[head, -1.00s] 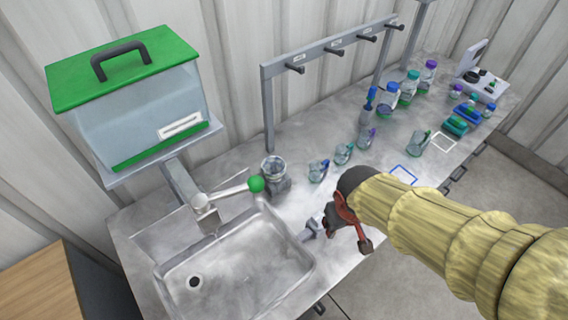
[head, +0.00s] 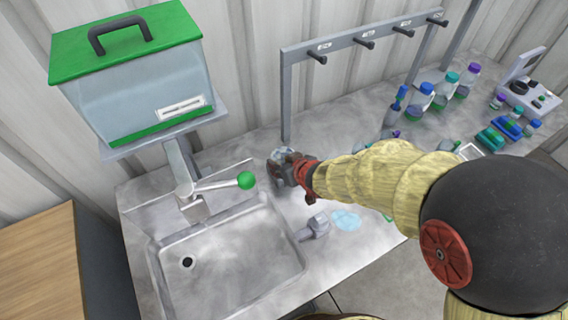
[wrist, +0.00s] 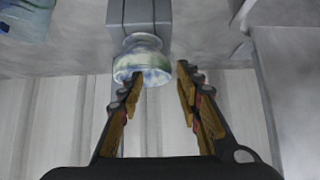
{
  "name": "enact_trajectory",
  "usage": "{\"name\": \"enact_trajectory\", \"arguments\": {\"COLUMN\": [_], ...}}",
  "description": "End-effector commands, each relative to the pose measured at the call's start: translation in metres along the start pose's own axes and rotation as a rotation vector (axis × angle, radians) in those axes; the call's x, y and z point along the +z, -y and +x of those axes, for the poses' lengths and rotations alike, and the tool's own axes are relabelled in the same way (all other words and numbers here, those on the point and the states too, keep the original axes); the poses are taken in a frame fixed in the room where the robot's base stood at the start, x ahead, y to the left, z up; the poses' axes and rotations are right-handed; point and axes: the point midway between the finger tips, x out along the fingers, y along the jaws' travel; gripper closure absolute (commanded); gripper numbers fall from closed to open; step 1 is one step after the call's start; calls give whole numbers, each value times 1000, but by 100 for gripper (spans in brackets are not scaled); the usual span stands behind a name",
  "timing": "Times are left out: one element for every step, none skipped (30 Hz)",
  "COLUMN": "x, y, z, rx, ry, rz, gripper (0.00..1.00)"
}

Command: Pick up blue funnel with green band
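In the wrist view a pale, glassy round piece with blue and green tones (wrist: 143,60) sits against a grey post, just beyond my left fingertip. It may be the blue funnel with the green band, but I cannot tell for sure. My gripper (wrist: 160,78) is open, with a clear gap between its fingers and nothing held. In the head view my gripper (head: 287,172) is at a small clear-and-grey vessel (head: 284,155) behind the sink's right corner, and hides most of it.
The sink (head: 235,258) and its green-knobbed tap (head: 246,180) lie left of my gripper. A grey fitting (head: 316,225) and a light blue patch (head: 346,218) are in front. A hook rail (head: 365,43) stands behind; bottles (head: 420,98) stand right.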

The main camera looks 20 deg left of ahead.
Motion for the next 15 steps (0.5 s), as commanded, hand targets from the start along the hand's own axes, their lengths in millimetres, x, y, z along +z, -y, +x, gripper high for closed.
{"name": "enact_trajectory", "arguments": {"x": [1,1,2,2,2,2,2,1,1,1,0,0,-1,-1,-1], "y": [1,2,3,3,4,4,4,4,4,4,4,4,4,4,3], "z": [8,12,18,23,28,33,37,40,43,45,46,48,48,48,48], "rx": [0,0,0,0,0,1,1,1,1,1,1,2,2,2,2], "ry": [0,0,0,1,1,2,2,1,2,2,1,1,1,0,0], "rz": [0,0,1,1,1,1,0,0,0,0,0,0,0,0,0], "gripper": [65,65,65,65,65,65,65,65,65,65,65,65,65,65,65]}}
